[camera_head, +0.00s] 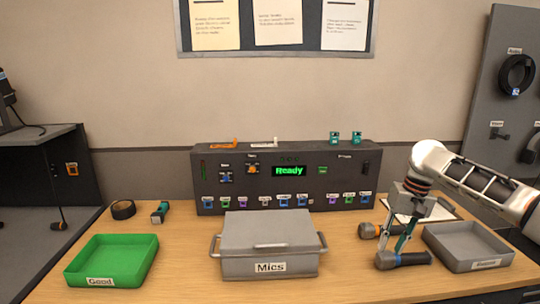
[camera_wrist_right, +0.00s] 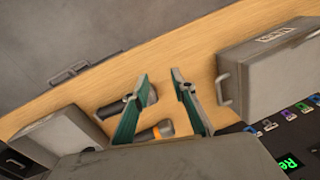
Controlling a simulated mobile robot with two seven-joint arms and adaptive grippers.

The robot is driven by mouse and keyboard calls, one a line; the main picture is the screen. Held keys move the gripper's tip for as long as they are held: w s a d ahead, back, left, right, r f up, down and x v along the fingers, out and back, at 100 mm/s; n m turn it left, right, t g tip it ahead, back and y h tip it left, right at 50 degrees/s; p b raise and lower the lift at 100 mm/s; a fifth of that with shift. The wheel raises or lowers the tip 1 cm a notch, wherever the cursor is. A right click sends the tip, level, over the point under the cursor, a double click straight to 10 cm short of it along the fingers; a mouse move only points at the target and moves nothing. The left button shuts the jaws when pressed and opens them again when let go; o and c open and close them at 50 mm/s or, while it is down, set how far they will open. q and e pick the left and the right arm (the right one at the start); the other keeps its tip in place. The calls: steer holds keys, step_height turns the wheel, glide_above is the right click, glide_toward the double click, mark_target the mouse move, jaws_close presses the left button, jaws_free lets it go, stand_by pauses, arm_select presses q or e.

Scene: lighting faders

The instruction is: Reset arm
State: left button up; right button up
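My right gripper (camera_head: 392,250) is over the right side of the table and points down. In the right wrist view its two green-edged fingers (camera_wrist_right: 160,74) are spread apart with nothing held between them. Two dark cylindrical handheld items lie by it: a nearer one (camera_head: 408,259) and a farther one (camera_head: 368,231). In the wrist view one (camera_wrist_right: 148,95) is partly behind a finger, and the other (camera_wrist_right: 152,133) shows an orange ring. I cannot tell whether the fingers touch them. My left gripper is not in view.
A closed grey "Mics" case (camera_head: 240,262) stands front centre. A green "Good" tray (camera_head: 70,272) is at left, a grey tray (camera_head: 450,258) at right. The fader console (camera_head: 230,185) with a "Ready" display stands behind.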

steer(key=s+d+m, duration=0.2)
steer(key=d, duration=0.8)
steer(key=s+d+m, duration=0.2)
steer(key=s+d, duration=0.1)
steer(key=d, duration=0.7)
steer(key=s+a+f+n+t+h, duration=0.1)
steer(key=s+a+f+n, duration=0.15)
steer(key=f, duration=0.75)
steer(key=s+a+f+n+t, duration=0.1)
steer(key=s+f+n+t, duration=0.2)
steer(key=f, duration=0.8)
steer(key=s+a+f+n+h, duration=0.1)
steer(key=s+a+f+n, duration=0.3)
steer(key=f, duration=0.6)
steer(key=s+a+n+t+y, duration=0.1)
steer(key=s+a+n+t, duration=0.1)
steer(key=s+n, duration=0.45)
steer(key=s+a+n+t+y, duration=0.1)
steer(key=s+a+n+t, duration=0.15)
steer(key=s, duration=0.75)
steer(key=s+a+m+t+y, duration=0.1)
steer(key=a+m, duration=0.7)
steer(key=a, duration=1.3)
steer(key=shift+s+a+m+t, duration=0.25)
steer(key=shift+a+m+t, duration=0.1)
steer(key=shift+t, duration=0.2)
steer(key=shift+f, duration=0.1)
